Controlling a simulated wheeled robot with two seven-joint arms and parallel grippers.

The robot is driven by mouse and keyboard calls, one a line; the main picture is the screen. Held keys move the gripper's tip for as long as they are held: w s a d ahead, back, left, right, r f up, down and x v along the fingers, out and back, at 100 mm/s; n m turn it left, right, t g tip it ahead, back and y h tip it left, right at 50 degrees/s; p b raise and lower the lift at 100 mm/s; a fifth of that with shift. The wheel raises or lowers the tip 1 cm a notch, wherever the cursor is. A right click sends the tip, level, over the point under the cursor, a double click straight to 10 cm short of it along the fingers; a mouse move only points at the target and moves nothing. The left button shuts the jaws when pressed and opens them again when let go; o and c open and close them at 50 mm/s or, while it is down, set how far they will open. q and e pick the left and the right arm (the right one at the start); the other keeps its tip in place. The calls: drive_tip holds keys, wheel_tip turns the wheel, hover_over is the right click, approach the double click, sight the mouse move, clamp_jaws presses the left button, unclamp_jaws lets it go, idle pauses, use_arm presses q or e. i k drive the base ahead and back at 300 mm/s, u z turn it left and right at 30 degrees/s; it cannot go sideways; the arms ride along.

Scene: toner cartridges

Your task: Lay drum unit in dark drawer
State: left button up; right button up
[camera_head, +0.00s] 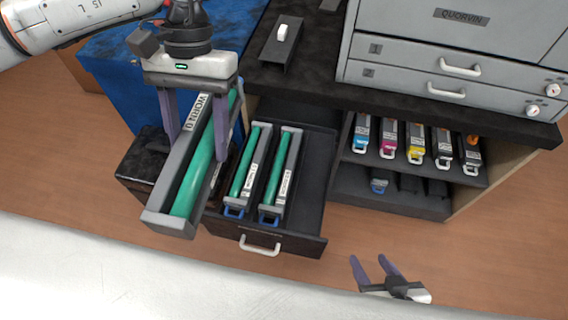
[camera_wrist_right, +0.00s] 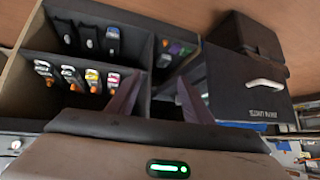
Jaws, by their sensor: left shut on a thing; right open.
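The drum unit (camera_head: 201,165), a long grey frame with a green roller and a printed label, is in my left gripper (camera_head: 195,145) in the head view. The gripper is shut on it and holds it tilted, above and left of the dark drawer (camera_head: 314,190). The drawer is pulled out, with a pale handle on its front. Two similar drum units, (camera_head: 249,172) and (camera_head: 281,175), lie side by side in its left and middle part; its right part is bare. My right gripper (camera_head: 369,265) is open and empty, low at the right of the drawer. The drawer front also shows in the right wrist view (camera_wrist_right: 245,85).
A shelf (camera_head: 395,195) right of the drawer holds several toner cartridges (camera_head: 388,138). A grey printer (camera_head: 460,40) stands on the dark countertop above. A black box (camera_head: 145,165) and a blue cabinet (camera_head: 120,75) stand at the left. Floor in front is free.

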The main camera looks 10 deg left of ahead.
sight(308, 193)
drive_tip(key=k, duration=1)
drive_tip(key=z, duration=1.4)
drive_tip(key=i, duration=1.35)
drive_tip(key=u, duration=1.5)
